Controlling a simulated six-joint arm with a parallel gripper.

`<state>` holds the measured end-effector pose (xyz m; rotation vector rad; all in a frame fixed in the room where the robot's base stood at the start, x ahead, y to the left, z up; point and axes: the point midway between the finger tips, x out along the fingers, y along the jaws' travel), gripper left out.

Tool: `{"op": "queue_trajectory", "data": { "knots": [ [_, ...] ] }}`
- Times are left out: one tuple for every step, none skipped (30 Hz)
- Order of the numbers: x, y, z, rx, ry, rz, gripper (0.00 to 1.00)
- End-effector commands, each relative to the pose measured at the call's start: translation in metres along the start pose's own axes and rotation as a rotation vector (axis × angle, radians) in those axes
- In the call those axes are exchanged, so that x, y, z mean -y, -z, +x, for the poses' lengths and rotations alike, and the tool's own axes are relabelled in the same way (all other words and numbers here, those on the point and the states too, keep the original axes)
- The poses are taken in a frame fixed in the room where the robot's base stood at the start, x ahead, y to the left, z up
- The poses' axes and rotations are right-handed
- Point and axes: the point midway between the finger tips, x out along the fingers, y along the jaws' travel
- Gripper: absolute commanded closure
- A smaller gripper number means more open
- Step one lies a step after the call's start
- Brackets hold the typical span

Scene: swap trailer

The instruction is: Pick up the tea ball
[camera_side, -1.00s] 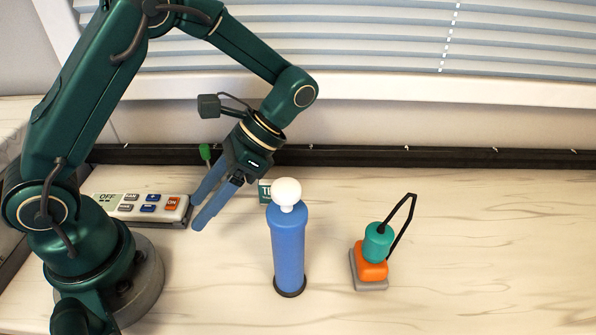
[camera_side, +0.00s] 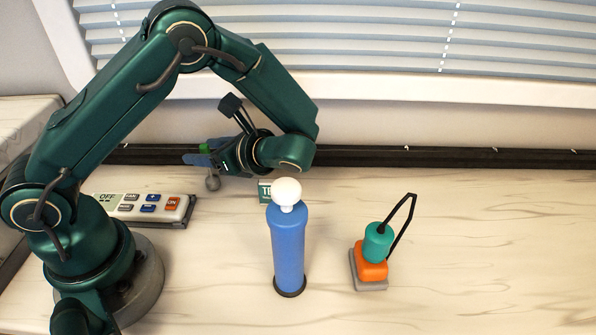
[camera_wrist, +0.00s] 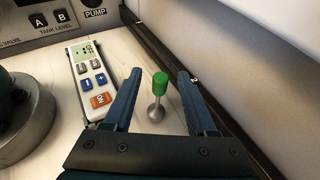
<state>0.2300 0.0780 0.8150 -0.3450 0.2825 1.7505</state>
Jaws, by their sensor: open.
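The tea ball has a green grip and a grey metal ball at its lower end. In the side view its green grip (camera_side: 205,148) shows beside my fingers, with the ball below. In the wrist view the tea ball (camera_wrist: 159,86) stands between my two fingers, with a visible gap on both sides. My gripper (camera_side: 196,157) is open and lies nearly level, pointing left, low near the back of the counter. It also shows open in the wrist view (camera_wrist: 160,75). My fingers partly hide the tea ball in the side view.
A control pad (camera_side: 145,207) with buttons lies left of the tea ball. A blue cylinder with a white knob (camera_side: 288,245) and an orange and teal item (camera_side: 374,257) stand to the right. A dark rail (camera_side: 400,156) runs along the back wall. The right counter is clear.

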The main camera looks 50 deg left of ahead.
Motion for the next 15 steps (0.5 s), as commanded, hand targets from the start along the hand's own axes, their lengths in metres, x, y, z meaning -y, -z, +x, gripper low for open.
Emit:
{"op": "queue_trajectory", "data": {
  "knots": [
    [-0.0002,0.0,0.0026,-0.001,-0.001,0.0,0.43],
    [-0.0002,0.0001,0.0033,-0.001,-0.001,0.0,0.43],
    [-0.0003,0.0001,0.0039,-0.002,-0.001,-0.001,0.43],
    [-0.0002,0.0001,0.0041,-0.002,-0.001,-0.001,0.43],
    [-0.0002,0.0001,0.0041,-0.002,-0.001,-0.001,0.43],
    [-0.0002,0.0001,0.004,-0.002,-0.001,-0.002,0.43],
    [-0.0002,0.0001,0.0039,-0.002,-0.001,-0.002,0.43],
    [-0.0002,0.0001,0.0039,-0.002,-0.001,-0.002,0.43],
    [-0.0002,0.0001,0.0039,-0.002,-0.001,-0.002,0.47],
    [-0.0002,0.0001,0.0038,-0.002,-0.001,-0.002,0.58],
    [-0.0002,0.0002,0.0038,-0.002,-0.001,-0.002,0.7],
    [-0.0003,0.0002,0.0038,-0.002,-0.001,-0.002,0.85],
    [-0.0003,0.0002,0.0038,-0.002,-0.001,-0.002,0.96],
    [-0.0003,0.0001,0.0037,-0.002,-0.001,-0.002,1.0],
    [-0.0003,0.0001,0.0037,-0.002,-0.001,-0.002,1.0]
  ]
}}
